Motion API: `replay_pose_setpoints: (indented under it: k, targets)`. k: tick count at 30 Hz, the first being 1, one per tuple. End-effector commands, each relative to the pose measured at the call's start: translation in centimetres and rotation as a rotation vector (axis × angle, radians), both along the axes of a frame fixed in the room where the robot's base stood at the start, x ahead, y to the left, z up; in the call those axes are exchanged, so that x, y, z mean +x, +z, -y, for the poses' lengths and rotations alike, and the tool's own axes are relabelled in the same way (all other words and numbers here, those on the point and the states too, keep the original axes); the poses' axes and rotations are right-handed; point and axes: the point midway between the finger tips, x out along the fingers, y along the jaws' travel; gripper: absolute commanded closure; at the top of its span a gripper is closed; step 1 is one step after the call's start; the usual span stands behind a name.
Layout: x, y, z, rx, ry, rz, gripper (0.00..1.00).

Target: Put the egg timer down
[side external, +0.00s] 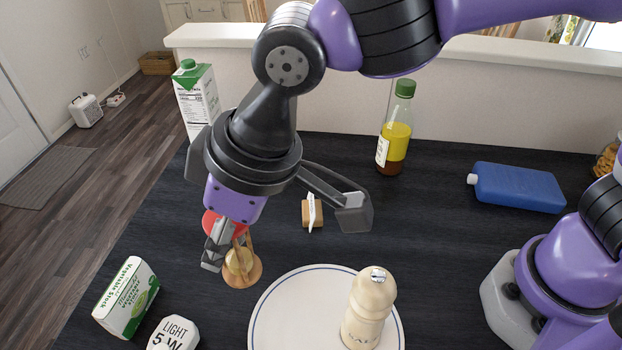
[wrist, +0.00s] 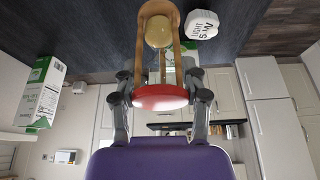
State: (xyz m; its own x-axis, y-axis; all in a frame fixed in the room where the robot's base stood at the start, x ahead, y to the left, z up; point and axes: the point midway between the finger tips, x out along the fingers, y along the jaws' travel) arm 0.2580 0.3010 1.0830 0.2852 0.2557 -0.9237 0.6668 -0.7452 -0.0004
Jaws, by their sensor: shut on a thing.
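The egg timer is a sand glass in a wooden frame with a red end cap and a pale wooden end. In the side view the egg timer (side external: 242,277) is upper-end red, lower-end wood, leaning slightly, just left of the plate. My gripper (side external: 225,240) points down and is shut on its red end. In the wrist view my gripper (wrist: 161,97) has one finger on each side of the red cap of the egg timer (wrist: 160,35). Whether the wooden end touches the dark worktop (side external: 200,310) cannot be told.
A white plate (side external: 270,318) with a cream mill (side external: 369,305) stands right of the timer. A carton (side external: 200,98), wooden block (side external: 307,214), oil bottle (side external: 394,140) and blue flask (side external: 517,188) stand further back.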

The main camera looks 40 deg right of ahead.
Motion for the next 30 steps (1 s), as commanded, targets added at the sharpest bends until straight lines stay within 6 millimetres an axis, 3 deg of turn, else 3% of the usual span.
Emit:
replay_pose_setpoints:
  k: [2,5,8,15,20,23,30]
  targets:
    - [-0.7,0.6,-0.3,0.001,-0.006,0.002,0.92]
    - [0.0,1.0,0.2,-0.004,-0.069,0.002,0.92]
    - [2.6,1.2,1.7,-0.007,-0.206,0.004,0.92]
    - [10.1,1.3,8.5,-0.010,-0.652,0.007,0.92]
    - [12.5,1.3,11.8,-0.006,-0.839,0.006,0.92]
    - [13.6,0.8,13.2,-0.005,-0.884,0.007,0.92]
    - [17.4,-2.8,17.7,-0.006,-0.892,0.004,0.92]
